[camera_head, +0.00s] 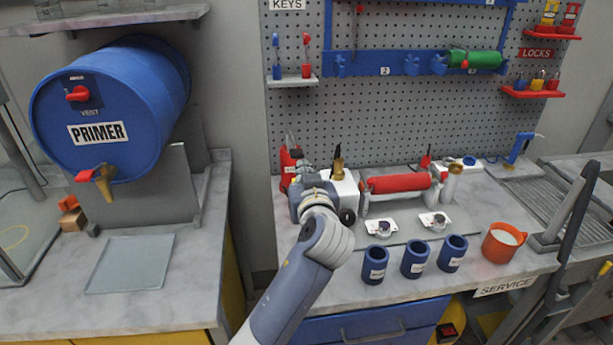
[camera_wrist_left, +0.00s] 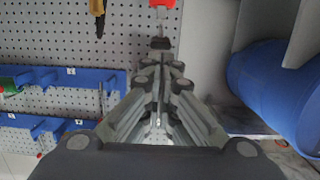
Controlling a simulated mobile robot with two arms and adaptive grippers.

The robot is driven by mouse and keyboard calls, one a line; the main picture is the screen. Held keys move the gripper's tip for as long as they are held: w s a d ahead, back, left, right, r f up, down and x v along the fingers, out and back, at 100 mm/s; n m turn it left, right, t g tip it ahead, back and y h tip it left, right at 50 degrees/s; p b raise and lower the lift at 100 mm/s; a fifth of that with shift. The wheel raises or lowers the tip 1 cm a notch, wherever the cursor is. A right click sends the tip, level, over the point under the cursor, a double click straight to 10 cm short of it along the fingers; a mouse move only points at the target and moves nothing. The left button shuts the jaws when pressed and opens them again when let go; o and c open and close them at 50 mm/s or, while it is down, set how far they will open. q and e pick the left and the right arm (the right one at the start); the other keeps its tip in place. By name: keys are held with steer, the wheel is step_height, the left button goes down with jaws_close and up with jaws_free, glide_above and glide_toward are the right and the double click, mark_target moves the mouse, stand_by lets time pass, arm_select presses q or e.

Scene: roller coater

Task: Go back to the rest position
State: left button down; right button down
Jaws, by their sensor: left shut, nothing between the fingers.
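My left arm rises from the bottom middle of the head view, and my left gripper (camera_head: 305,172) is over the back left part of the service bench (camera_head: 390,292), in front of the pegboard (camera_head: 400,118). The gripper is partly hidden behind its own wrist. In the left wrist view the fingers of the left gripper (camera_wrist_left: 161,78) meet at the tips with nothing held between them. My right gripper does not show in either view.
A red roller (camera_head: 400,183), several blue cups (camera_head: 415,257) and an orange mug (camera_head: 502,243) are on the bench right of my arm. A gap separates the two counters.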

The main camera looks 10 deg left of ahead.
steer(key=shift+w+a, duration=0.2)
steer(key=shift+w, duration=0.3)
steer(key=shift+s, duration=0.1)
